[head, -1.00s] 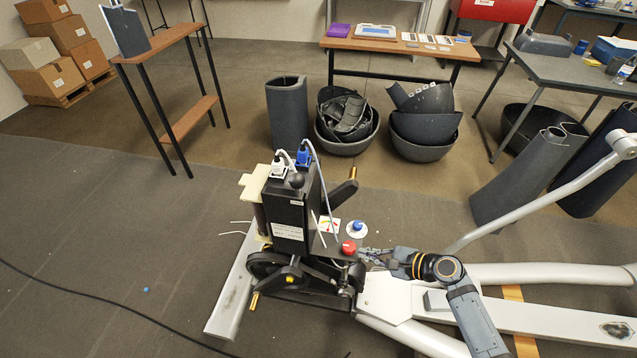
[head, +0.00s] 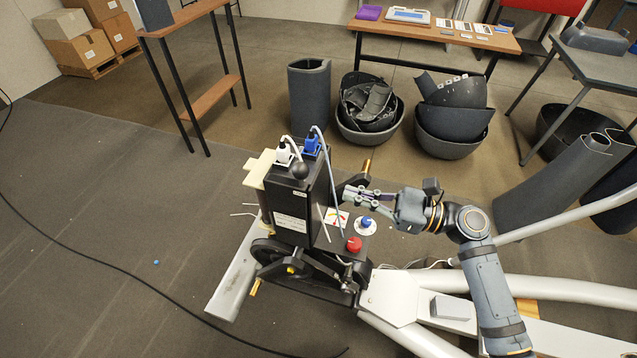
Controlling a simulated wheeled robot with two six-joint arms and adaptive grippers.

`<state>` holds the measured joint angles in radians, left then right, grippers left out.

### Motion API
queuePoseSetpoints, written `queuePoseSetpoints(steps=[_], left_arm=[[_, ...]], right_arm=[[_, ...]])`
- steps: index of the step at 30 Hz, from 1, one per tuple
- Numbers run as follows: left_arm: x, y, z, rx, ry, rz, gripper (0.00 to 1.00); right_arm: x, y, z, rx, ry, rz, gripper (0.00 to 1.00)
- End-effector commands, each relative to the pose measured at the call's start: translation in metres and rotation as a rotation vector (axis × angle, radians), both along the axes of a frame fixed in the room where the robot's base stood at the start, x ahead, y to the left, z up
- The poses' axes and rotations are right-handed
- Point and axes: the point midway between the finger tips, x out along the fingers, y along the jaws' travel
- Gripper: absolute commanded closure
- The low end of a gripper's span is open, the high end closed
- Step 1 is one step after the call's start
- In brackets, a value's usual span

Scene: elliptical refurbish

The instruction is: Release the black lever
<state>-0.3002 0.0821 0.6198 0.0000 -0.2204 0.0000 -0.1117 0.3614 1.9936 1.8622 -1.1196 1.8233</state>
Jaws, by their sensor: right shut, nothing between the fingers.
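The black upright box (head: 290,212) of the elliptical machine stands at the middle of the view, with a white label on its front. A black ball knob (head: 300,171), which looks like the black lever's end, sits at its top edge; the lever's shaft is hard to make out. My right gripper (head: 352,192) comes in from the right. It is shut and empty, its fingertips just right of the box and in front of a black crank arm (head: 373,180) with a brass-coloured peg. It is apart from the ball knob. My left gripper is not in view.
A red knob (head: 354,244) and a blue button (head: 366,222) sit right of the box. White and blue plugs (head: 312,142) with cables stand on top. White frame tubes (head: 540,287) run to the right. Dark bins (head: 449,148) and tables stand behind.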

Motion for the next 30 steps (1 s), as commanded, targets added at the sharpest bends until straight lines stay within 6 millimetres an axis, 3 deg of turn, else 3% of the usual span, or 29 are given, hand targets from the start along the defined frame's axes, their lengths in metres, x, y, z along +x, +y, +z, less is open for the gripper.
queuePoseSetpoints(steps=[6,13,30], left_arm=[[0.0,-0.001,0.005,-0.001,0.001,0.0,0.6],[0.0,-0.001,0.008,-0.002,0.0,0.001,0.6],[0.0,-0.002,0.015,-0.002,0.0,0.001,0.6]], right_arm=[[0.012,0.039,0.005,0.009,-0.001,-0.002,1.0],[0.022,0.069,0.005,0.004,0.0,-0.001,1.0],[0.025,0.078,0.01,-0.001,0.001,-0.001,1.0]])
